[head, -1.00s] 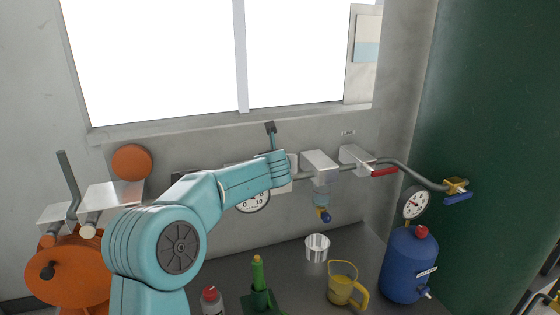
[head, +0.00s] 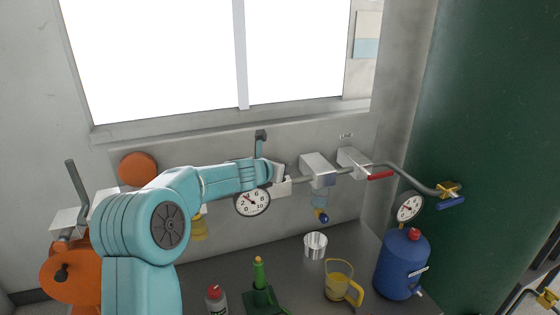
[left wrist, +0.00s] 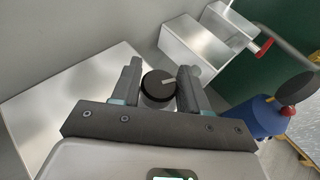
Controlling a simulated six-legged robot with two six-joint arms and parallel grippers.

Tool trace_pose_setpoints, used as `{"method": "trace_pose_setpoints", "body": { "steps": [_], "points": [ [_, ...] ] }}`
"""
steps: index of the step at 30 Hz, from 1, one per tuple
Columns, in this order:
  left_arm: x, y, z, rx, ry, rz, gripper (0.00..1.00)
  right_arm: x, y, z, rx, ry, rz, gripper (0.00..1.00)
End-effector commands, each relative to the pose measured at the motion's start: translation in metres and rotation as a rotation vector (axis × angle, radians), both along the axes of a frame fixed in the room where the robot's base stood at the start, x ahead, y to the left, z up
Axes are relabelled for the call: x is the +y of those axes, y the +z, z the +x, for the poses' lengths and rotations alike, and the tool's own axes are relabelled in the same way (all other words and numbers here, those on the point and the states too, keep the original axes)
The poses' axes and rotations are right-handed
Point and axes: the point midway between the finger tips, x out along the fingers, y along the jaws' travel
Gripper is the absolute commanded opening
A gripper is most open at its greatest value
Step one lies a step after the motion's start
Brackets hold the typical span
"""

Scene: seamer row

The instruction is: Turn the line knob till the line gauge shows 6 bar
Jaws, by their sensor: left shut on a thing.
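In the left wrist view, the round black knob (left wrist: 158,88) with a pale pointer mark sits between the two fingers of my left gripper (left wrist: 160,72), which is shut on it. In the head view my left gripper (head: 281,178) is at the pipe row under the window, and it hides the knob. The round white line gauge (head: 252,202) hangs just below and left of the gripper. Its numbers run up to 10, and its needle seems to point to the upper left; the exact reading is too small to tell. My right gripper is not in view.
White boxes (head: 318,168) and a red-handled valve (head: 380,175) lie right along the pipe. A blue tank (head: 401,265) with its own gauge (head: 409,207) stands at right. A metal cup (head: 315,245), yellow jug (head: 340,282), green tool (head: 259,275) and bottle (head: 215,300) stand on the bench.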

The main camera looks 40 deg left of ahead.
Motion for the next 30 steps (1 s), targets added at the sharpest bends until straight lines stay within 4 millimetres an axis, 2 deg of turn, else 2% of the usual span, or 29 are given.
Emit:
{"method": "trace_pose_setpoints", "body": {
  "steps": [5, 6, 8, 16, 20, 23, 30],
  "points": [
    [0.000, 0.002, 0.000, -0.005, 0.001, 0.002, 0.14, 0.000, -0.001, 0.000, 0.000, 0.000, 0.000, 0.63],
    [0.000, 0.002, 0.000, -0.005, 0.001, 0.002, 0.47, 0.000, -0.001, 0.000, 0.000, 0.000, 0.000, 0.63],
    [0.000, 0.002, 0.000, -0.005, 0.001, 0.002, 0.65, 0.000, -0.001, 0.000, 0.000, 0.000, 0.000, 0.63],
    [0.000, 0.001, 0.000, -0.003, 0.002, 0.001, 0.65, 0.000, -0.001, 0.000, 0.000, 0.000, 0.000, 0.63],
    [-0.002, 0.004, -0.008, -0.004, 0.003, 0.001, 0.65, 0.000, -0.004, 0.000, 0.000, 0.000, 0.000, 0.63],
    [-0.006, 0.011, -0.024, -0.005, 0.004, 0.003, 0.65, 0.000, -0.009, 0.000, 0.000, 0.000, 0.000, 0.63],
    [-0.022, 0.038, -0.082, -0.005, 0.004, 0.004, 0.65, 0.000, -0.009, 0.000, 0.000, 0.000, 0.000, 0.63]
  ]
}}
